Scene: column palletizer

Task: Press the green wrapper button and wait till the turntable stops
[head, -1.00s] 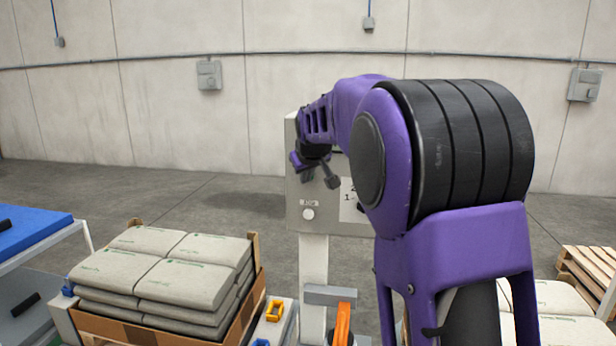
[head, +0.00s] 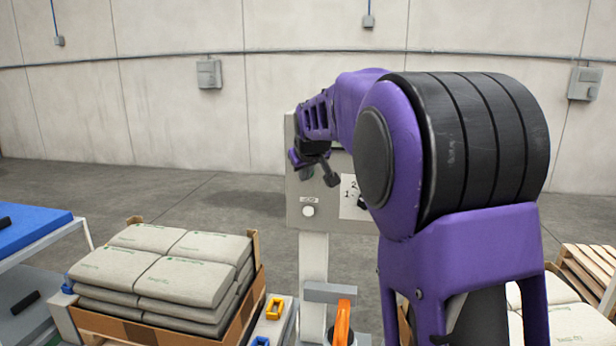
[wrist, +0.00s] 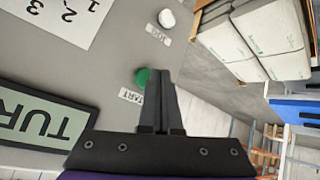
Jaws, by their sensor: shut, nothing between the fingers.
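The green button (wrist: 142,77) sits on a grey control panel (wrist: 115,60) beside a START label in the wrist view. My gripper (wrist: 161,72) is shut and empty. Its fingertips overlap the right edge of the green button in the wrist view; I cannot tell whether they touch it. A display (wrist: 40,120) on the panel shows the letters "TUR", upside down and cut off. The turntable cannot be made out.
A white button (wrist: 166,19) and a paper with numbers (wrist: 62,15) are on the same panel. A pallet of stacked sacks (head: 165,265) stands left of the panel post (head: 313,265). A blue-topped table (head: 30,235) is at far left. Open floor lies behind.

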